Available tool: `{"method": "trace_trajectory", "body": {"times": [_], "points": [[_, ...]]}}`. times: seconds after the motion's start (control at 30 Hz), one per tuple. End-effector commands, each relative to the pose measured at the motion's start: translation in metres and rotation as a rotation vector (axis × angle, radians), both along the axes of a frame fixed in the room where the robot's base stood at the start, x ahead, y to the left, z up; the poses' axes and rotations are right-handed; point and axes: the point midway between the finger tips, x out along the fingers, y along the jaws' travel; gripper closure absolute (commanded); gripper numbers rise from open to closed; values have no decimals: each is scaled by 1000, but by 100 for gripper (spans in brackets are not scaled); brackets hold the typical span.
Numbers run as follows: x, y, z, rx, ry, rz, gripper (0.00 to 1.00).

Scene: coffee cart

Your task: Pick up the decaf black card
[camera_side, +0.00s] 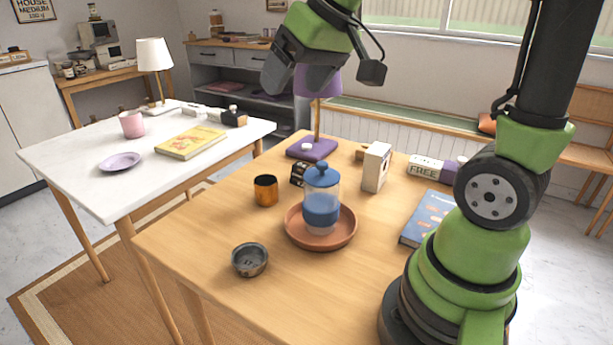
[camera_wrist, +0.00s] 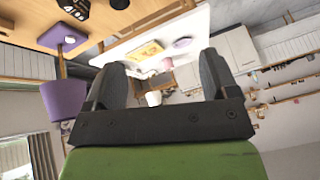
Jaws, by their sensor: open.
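A small black card-like piece with pale markings (camera_side: 298,173) stands on the wooden table, partly hidden behind the blue-lidded glass jar (camera_side: 322,205). I cannot read its lettering. A black piece with pale markings also shows at the top edge of the wrist view (camera_wrist: 75,8), cut off by the frame. My gripper (camera_side: 296,84) is raised high above the table's far side, in front of the purple lamp (camera_side: 317,128), well apart from the black piece. In the wrist view, my gripper (camera_wrist: 162,66) has its fingers spread with nothing held between them.
The jar stands in a terracotta dish (camera_side: 345,236). An orange cup (camera_side: 265,190), a dark bowl (camera_side: 249,260), a white box (camera_side: 376,167), a "FREE" block (camera_side: 425,166) and a blue book (camera_side: 424,216) surround it. A white table (camera_side: 75,160) stands behind left.

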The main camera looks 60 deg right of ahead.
Motion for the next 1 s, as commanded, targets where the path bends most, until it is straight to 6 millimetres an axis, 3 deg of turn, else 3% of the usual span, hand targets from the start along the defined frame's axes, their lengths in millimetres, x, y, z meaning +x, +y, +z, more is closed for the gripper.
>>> {"method": "trace_trajectory", "body": {"times": [0.1,0.23,0.37,0.5,0.7,1.0], "points": [[37,-42,-26,-40,39,15,20],[66,-91,-65,-81,72,40,20],[82,-141,-112,-114,104,67,20],[84,-182,-159,-140,130,93,20],[80,-209,-195,-159,147,116,20],[94,-212,-233,-159,151,120,20]]}}
